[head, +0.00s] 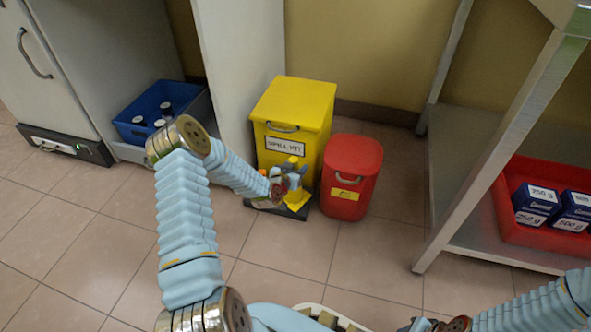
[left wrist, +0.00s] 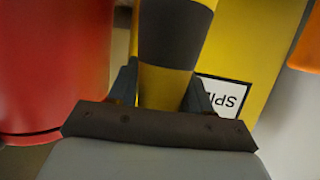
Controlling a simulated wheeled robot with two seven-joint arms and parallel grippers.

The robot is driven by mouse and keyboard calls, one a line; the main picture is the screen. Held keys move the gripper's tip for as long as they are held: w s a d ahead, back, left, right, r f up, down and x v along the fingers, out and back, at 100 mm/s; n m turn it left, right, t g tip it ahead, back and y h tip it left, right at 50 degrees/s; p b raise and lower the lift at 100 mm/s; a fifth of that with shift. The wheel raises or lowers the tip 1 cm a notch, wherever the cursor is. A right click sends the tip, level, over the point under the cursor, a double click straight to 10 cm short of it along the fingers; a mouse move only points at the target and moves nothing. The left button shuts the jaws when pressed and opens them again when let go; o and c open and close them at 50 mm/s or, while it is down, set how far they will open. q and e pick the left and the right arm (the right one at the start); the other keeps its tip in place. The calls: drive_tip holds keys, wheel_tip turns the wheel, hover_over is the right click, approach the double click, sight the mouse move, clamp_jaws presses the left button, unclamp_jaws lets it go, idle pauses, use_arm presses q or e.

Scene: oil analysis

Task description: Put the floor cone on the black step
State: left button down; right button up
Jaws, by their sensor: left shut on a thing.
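The floor cone (head: 298,200) is yellow with a black band. It looks roughly upright in front of the yellow spill kit bin, at or just over the black step (head: 306,212); I cannot tell if its base touches. My left gripper (head: 293,172) is shut on its upper part. In the left wrist view the cone (left wrist: 168,85) stands between my left fingers (left wrist: 163,88), and its base is out of sight. My right gripper (head: 430,324) shows only partly at the bottom edge of the head view, and its jaws are unclear.
The yellow spill kit bin (head: 300,105) stands behind the cone, with a red bin (head: 350,165) close on its right. A blue crate (head: 140,110) with dark-bodied containers is at left. A metal rack (head: 480,150) holds a red tray (head: 515,222). Tiled floor in front is clear.

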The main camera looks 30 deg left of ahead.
use_arm(q)
drive_tip(key=shift+c, duration=2.4)
unclamp_jaws()
